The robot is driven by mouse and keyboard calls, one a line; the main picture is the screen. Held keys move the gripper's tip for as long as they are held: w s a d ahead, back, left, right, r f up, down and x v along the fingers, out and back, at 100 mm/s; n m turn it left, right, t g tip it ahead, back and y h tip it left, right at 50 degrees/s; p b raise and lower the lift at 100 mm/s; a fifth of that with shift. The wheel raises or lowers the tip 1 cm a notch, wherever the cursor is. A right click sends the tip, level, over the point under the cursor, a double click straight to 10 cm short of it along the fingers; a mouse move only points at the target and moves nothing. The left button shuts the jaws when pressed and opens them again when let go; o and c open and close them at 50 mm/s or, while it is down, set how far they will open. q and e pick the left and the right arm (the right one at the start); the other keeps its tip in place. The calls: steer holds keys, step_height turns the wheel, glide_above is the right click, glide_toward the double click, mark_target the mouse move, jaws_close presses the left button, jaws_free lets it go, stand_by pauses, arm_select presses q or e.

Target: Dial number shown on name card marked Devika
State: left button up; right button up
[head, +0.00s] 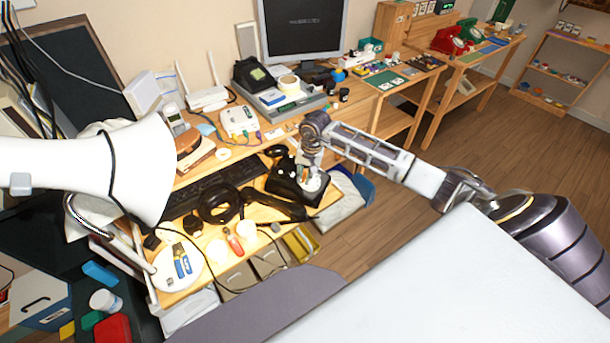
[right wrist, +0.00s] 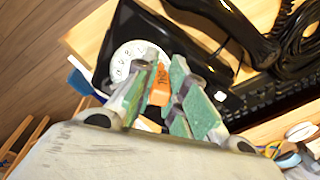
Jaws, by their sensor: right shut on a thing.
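A black phone (head: 284,186) with a white rotary dial (head: 314,184) sits on the wooden desk. Its dial also shows in the right wrist view (right wrist: 128,56), partly hidden by my fingers. A black handset (head: 273,207) lies in front of the phone. My right gripper (head: 307,168) is over the dial. In the right wrist view, its green-padded fingers (right wrist: 163,98) are shut on a small orange block (right wrist: 160,86) with dark marks, close to the dial. I cannot tell whether the block touches the dial. No card marked Devika can be read. My left gripper is not in view.
A coiled black cord (head: 218,202) and a keyboard (head: 240,173) lie left of the phone. A white lamp (head: 130,165) blocks the left. A monitor (head: 303,28) stands behind. Red and green phones (head: 447,40) are on a far table. Open floor lies right of the desk.

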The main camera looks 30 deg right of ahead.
steer(key=shift+w+f+b, duration=0.1)
steer(key=shift+f+b, duration=0.15)
steer(key=shift+b, duration=0.15)
stand_by(0.3)
steer(key=shift+w, duration=0.1)
steer(key=shift+w+r+b, duration=0.15)
steer(key=shift+w+b, duration=0.25)
steer(key=shift+w, duration=0.05)
stand_by(0.5)
